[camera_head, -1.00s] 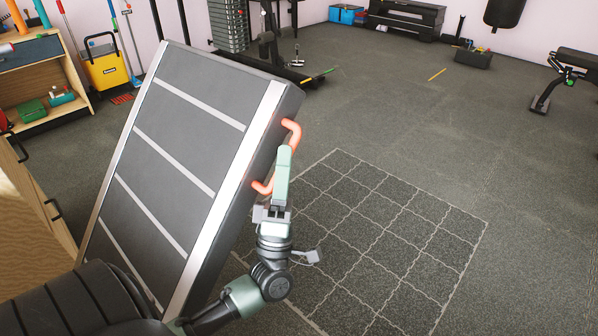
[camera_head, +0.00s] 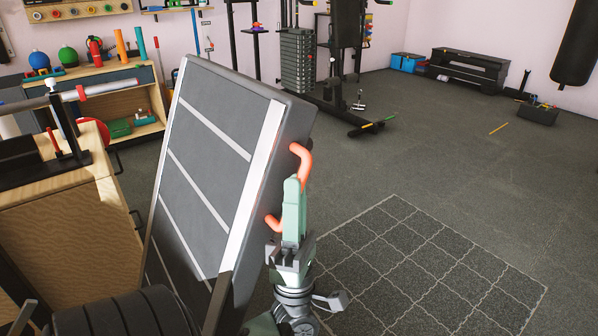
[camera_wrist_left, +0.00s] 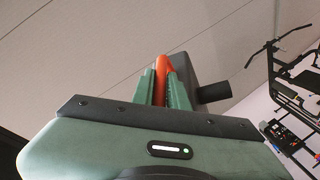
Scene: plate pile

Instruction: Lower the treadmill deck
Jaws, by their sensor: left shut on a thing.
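The treadmill deck (camera_head: 215,150) stands steeply tilted in the head view, a grey panel with light cross stripes and a silver side rail. An orange handle (camera_head: 303,160) sticks out from its right edge. My left gripper (camera_head: 292,190) is shut on the orange handle, its green fingers around the bar's middle. In the left wrist view the orange handle (camera_wrist_left: 163,75) shows between the two fingers, with the deck's dark edge behind it. My right gripper is not in view.
A tiled mat area (camera_head: 430,265) lies clear on the floor to the right of the deck. A wooden cabinet (camera_head: 75,230) stands close on the left. A weight machine (camera_head: 300,60) stands behind, with its dark foot (camera_head: 372,126) on the floor.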

